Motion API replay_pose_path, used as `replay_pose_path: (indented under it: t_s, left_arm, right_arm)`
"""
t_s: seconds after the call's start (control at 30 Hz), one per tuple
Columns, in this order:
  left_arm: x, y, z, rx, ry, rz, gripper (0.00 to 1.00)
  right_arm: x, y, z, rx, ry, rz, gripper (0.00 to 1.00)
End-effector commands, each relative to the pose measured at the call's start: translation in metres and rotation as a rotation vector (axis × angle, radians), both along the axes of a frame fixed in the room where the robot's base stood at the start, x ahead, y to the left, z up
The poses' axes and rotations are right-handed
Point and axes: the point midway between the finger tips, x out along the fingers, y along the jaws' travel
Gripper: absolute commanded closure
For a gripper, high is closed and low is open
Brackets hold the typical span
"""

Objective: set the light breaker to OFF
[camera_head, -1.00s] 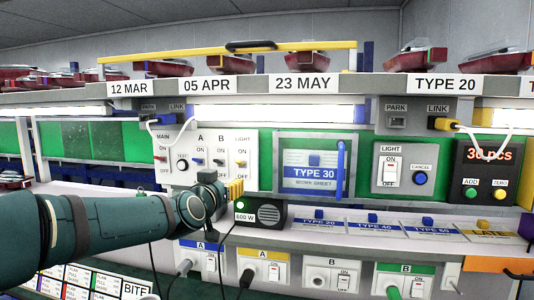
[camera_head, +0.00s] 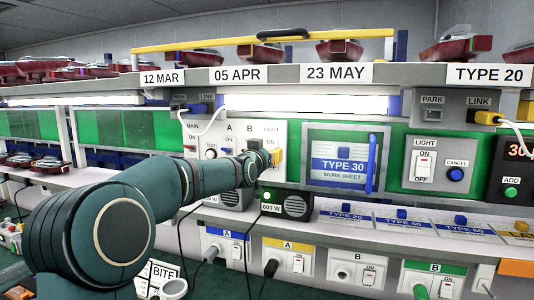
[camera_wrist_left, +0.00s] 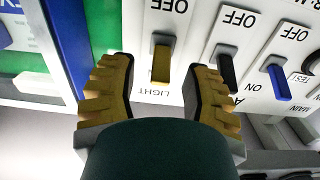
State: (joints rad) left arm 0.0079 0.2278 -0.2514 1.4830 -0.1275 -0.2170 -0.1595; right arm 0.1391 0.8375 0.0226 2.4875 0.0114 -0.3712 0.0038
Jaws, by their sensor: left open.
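The breaker panel (camera_head: 205,136) is a white board with MAIN, A, B and LIGHT columns. In the left wrist view, which shows the labels upside down, the light breaker (camera_wrist_left: 161,62) is a yellow lever above its LIGHT label. Its lever end points toward the LIGHT label, away from OFF. My left gripper (camera_head: 270,157) is at the panel's right side and hides this lever in the head view. In the wrist view the left gripper (camera_wrist_left: 160,72) is open, with its yellow ridged fingers on either side of the lever; contact cannot be told. My right gripper is not in view.
A dark breaker lever (camera_wrist_left: 228,65) is close beside one finger, with a blue lever (camera_wrist_left: 278,80) beyond it. A 600 W box (camera_head: 285,203) is below the panel. A TYPE 30 work sheet frame (camera_head: 345,162) and a separate LIGHT rocker switch (camera_head: 424,166) are to the right.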

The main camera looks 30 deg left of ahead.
Motion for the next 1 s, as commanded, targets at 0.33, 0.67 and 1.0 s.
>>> replay_pose_path:
  t_s: [0.33,0.67,1.0]
  left_arm:
    - [0.0109,0.0031,-0.0007,-0.001,0.001,0.000,0.52]
    - [0.0106,0.0030,-0.0005,-0.002,0.001,0.000,1.00]
    - [0.0105,0.0030,-0.0005,-0.001,-0.004,0.001,1.00]
  right_arm:
    - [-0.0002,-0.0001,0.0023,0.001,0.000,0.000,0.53]
    - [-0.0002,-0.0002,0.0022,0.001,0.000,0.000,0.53]
    - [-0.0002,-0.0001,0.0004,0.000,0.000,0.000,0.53]
